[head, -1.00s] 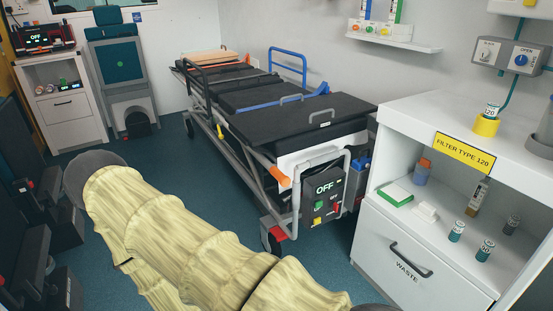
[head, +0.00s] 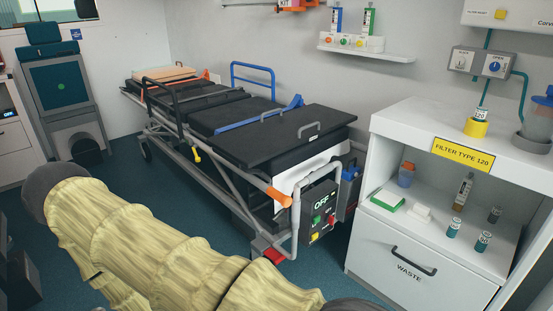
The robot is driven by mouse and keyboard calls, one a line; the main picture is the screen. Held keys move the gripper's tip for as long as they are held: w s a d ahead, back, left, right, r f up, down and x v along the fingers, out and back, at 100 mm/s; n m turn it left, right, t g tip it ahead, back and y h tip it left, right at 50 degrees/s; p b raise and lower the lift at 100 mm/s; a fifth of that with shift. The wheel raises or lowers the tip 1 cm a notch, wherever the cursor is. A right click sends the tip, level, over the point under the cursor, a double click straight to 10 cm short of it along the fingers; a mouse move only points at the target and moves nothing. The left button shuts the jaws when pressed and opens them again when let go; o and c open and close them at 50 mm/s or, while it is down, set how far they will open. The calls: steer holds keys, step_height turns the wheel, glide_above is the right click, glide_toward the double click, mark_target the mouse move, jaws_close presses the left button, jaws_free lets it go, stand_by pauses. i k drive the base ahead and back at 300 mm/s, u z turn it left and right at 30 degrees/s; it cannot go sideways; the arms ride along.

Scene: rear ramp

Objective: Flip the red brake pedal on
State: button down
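The red brake pedal (head: 274,256) is low at the near end of the stretcher (head: 283,135), beside a wheel and below the orange handle grip (head: 279,197). It is small in the head view, and I cannot tell its exact tilt. A dark control box (head: 320,216) on the same end reads OFF and has green, red and yellow buttons. My arm, in a cream sleeve, crosses the lower left and bottom of the view, in front of the stretcher's near end. My gripper is not in view.
A white cabinet (head: 385,238) with a WASTE drawer stands close on the right, with bottles on its shelf. A wall shelf (head: 366,52) hangs above the stretcher. A dark blue seat (head: 58,92) is at the back left. Teal floor shows between my arm and the stretcher.

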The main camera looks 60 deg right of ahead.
mark_target(276, 257)
steer(key=z, duration=0.5)
steer(key=i, duration=0.7)
steer(key=z, duration=1.15)
steer(key=i, duration=0.3)
steer(key=z, duration=0.35)
